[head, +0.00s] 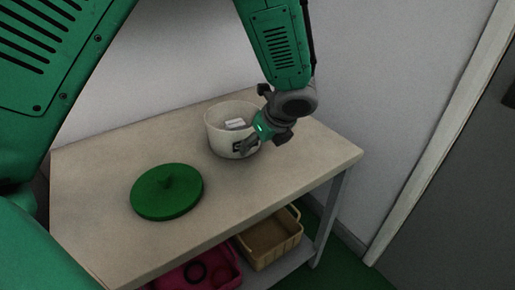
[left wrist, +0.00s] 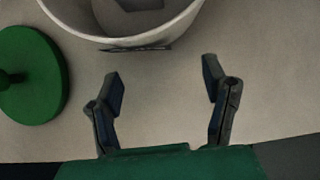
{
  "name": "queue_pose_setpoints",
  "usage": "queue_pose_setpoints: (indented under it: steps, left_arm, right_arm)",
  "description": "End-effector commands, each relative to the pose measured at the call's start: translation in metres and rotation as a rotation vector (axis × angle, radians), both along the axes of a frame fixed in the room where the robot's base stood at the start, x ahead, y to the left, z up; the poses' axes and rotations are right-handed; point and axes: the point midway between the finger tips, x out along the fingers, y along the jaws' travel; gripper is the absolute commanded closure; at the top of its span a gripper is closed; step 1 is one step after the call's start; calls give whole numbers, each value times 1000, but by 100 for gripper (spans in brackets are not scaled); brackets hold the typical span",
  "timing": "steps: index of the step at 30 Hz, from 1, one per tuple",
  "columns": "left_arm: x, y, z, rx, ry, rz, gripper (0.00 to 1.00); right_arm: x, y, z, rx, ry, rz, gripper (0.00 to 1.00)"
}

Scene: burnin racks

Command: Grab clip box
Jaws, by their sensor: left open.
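A white round tub (head: 219,137) stands upright on the table, without a lid. A small pale box-like item (head: 235,124) lies inside it; I cannot tell for sure that it is the clip box. My left gripper (head: 252,143) is at the tub's right front side in the head view. In the left wrist view the left gripper (left wrist: 163,85) is open and empty, its two fingers spread. The tub's rim and wall (left wrist: 80,30) are just beyond the fingertips, with a dark label on the wall. My right gripper does not show.
A green round lid with a knob (head: 167,192) lies on the table (head: 110,165), left of the tub; it also shows in the left wrist view (left wrist: 36,75). A tan bin (head: 270,243) and a red bin (head: 205,272) sit on the shelf below. A wall stands behind the table.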

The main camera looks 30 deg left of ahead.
Motion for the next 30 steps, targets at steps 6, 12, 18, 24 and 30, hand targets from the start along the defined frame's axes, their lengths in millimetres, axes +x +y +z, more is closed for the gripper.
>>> queue_pose_setpoints:
  steps: [6, 12, 18, 24, 30]
  left_arm:
    - [-13, -17, 39, -1, -3, -2, 32]
    - [-20, -32, 71, -6, -3, -2, 32]
    - [-26, -47, 94, -3, -1, -1, 32]
    - [-26, -51, 104, -6, 3, -2, 33]
    - [-4, -22, 113, -55, 21, -32, 33]
  right_arm:
    - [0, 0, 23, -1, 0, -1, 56]
    - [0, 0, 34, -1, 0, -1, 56]
    - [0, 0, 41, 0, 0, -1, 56]
    - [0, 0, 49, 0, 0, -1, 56]
    - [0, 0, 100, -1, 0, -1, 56]
